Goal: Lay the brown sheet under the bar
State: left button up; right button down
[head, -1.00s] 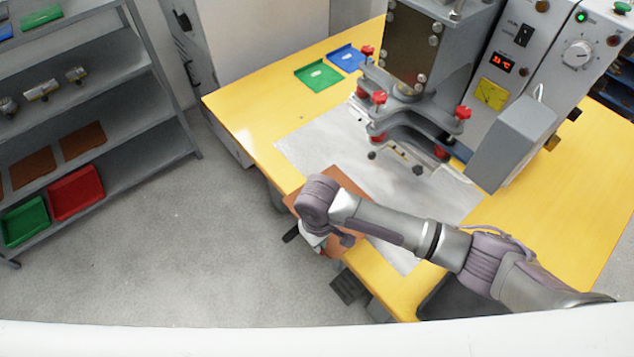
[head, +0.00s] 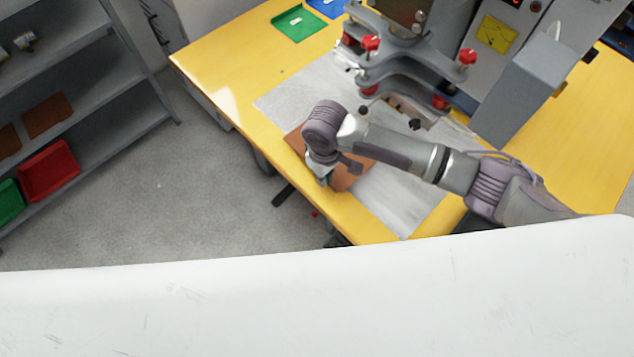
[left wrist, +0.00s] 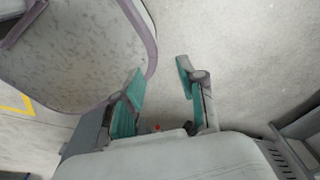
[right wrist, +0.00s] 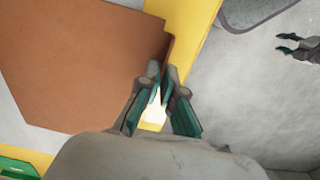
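The brown sheet (head: 352,174) lies over the pale grey mat (head: 400,212) near the table's front edge, partly hidden by my right arm. It fills much of the right wrist view (right wrist: 80,60). My right gripper (head: 325,182) is at the sheet's near edge; in the right wrist view its fingertips (right wrist: 163,78) are closed together on that edge. The grey press head with red knobs (head: 405,75) stands behind the sheet. The bar (head: 405,112) seems to be the low part under it, partly hidden. My left gripper (left wrist: 165,80) is open and empty, above the floor.
Green (head: 299,24) and blue (head: 328,5) trays lie at the table's back left. The grey machine housing (head: 525,85) stands right of the press head. A shelf at left holds brown sheets (head: 48,115) and a red bin (head: 48,170). The yellow table's left part is clear.

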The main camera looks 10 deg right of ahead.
aim_at(342, 166)
jog(key=shift+w+d, duration=0.4)
jog(key=shift+d, duration=0.1)
jog(key=w+d+b, duration=0.1)
jog(key=d+b, duration=0.1)
jog(key=w+d+b, duration=0.2)
jog(key=shift+f, duration=0.2)
jog(key=w+d+b, duration=0.1)
jog(key=d+b, duration=0.1)
jog(key=w+d+b, duration=0.2)
jog(key=shift+w+d+f+b, duration=0.1)
jog(key=shift+w+d+b, duration=0.1)
jog(key=shift+w+b, duration=0.1)
jog(key=shift+f, duration=0.3)
pick_arm(q)
notch_tip(342, 166, down, 9)
jog(key=s, duration=0.1)
pick_arm(e)
jog(key=shift+a+f, duration=0.1)
jog(key=shift+f, duration=0.5)
pick_arm(q)
jog(key=shift+s+r+p, duration=0.15)
jog(key=shift+r+p, duration=0.55)
jog(key=shift+p, duration=0.1)
pick_arm(e)
jog(key=shift+s, duration=0.2)
pick_arm(q)
jog(key=shift+r+p, duration=1)
jog(key=shift+r, duration=0.05)
pick_arm(e)
jog(key=shift+f, duration=0.1)
